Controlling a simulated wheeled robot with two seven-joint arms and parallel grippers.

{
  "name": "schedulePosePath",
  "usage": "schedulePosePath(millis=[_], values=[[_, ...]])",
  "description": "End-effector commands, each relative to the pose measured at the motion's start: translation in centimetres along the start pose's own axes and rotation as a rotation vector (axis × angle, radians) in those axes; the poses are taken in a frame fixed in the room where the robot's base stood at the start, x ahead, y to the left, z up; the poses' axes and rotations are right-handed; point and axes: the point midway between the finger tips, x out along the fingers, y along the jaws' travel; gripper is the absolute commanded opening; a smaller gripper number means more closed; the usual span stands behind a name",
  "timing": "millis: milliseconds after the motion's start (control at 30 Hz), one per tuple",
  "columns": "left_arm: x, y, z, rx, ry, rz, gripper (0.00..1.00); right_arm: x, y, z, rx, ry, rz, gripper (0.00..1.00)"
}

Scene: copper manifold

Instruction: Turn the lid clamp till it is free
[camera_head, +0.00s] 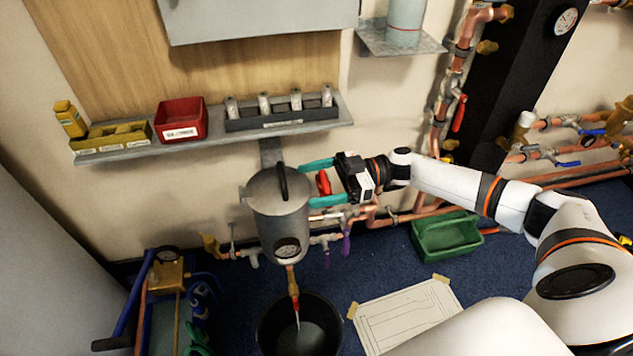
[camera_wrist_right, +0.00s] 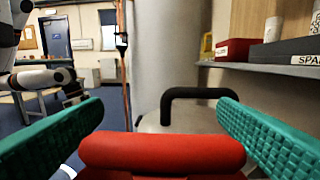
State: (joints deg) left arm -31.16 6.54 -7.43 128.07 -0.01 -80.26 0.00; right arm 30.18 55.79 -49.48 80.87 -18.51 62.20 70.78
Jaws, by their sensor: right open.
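The red lid clamp (camera_head: 323,183) sits at the right side of the grey lidded pot (camera_head: 281,222). In the right wrist view its red handle (camera_wrist_right: 162,153) lies across the lower middle, between my teal fingers, with the black lid handle (camera_wrist_right: 199,94) beyond it. My right gripper (camera_head: 307,184) reaches in from the right and is open, one finger on each side of the clamp. Gaps show beside the handle; contact lower down is hidden. Part of what looks like my left arm (camera_wrist_right: 40,78) shows in the wrist view; its fingers cannot be made out.
Above the pot, a shelf (camera_head: 215,135) holds a red bin (camera_head: 181,120) and a rack of grey cylinders (camera_head: 282,112). Copper pipes run behind and right of the pot. A black bucket (camera_head: 265,343) stands below it. A green tray (camera_head: 446,235) and a paper sheet (camera_head: 408,318) lie on the floor.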

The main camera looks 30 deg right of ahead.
Motion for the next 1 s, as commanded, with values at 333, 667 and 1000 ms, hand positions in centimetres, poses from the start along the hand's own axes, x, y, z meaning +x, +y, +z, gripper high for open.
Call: schedulePosePath(millis=[333, 667, 1000], values=[[0.2, 0.0, -0.1, 0.000, 0.002, -0.001, 0.00, -6.3, -0.1, -0.1, 0.001, 0.005, -0.005, 0.82], [-0.2, -0.1, -0.1, 0.001, 0.004, -0.001, 0.00, -11.3, -0.1, -0.1, -0.001, 0.001, -0.002, 0.82], [-0.7, 0.0, 0.3, 0.000, -0.008, -0.001, 0.00, -11.8, 0.0, 0.0, -0.001, 0.000, 0.000, 0.82]])
